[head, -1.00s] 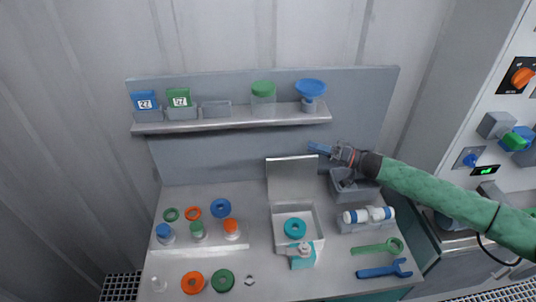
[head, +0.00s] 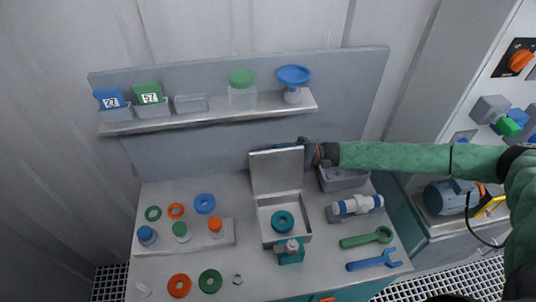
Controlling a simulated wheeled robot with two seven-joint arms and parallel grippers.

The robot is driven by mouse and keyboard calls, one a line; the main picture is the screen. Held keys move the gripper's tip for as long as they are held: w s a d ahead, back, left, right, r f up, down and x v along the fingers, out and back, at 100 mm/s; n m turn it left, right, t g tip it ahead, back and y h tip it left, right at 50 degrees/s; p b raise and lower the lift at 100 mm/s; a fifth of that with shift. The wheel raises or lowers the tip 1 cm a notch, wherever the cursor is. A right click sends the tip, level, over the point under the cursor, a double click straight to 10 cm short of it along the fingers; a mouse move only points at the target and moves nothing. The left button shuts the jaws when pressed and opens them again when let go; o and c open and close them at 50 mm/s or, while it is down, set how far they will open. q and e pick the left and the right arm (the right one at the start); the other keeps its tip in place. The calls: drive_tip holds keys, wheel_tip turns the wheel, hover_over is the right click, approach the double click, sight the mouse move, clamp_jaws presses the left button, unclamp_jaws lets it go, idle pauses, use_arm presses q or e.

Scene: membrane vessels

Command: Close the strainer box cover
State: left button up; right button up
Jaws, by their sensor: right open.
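The strainer box (head: 263,222) is a light grey open square box on the bench. Its cover (head: 276,172) stands upright at the back edge, so the box is open. A teal ring (head: 283,221) lies inside. My right gripper (head: 294,147) is open at the top right of the cover, with its fingers pointing left, partly hidden along or behind the cover's top edge. I cannot tell whether it touches the cover. My left gripper is not in view.
A teal block with a grey knob (head: 291,254) stands at the box's front. A grey bin (head: 345,181) and a white-blue cartridge (head: 357,205) are to the right, with green (head: 366,238) and blue wrenches (head: 372,262). Caps and rings lie left. A shelf (head: 215,116) hangs above.

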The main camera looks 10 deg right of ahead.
sight(268, 156)
drive_tip(key=shift+x, duration=1.9)
drive_tip(key=shift+c, duration=0.2)
drive_tip(key=shift+f, duration=0.1)
clamp_jaws()
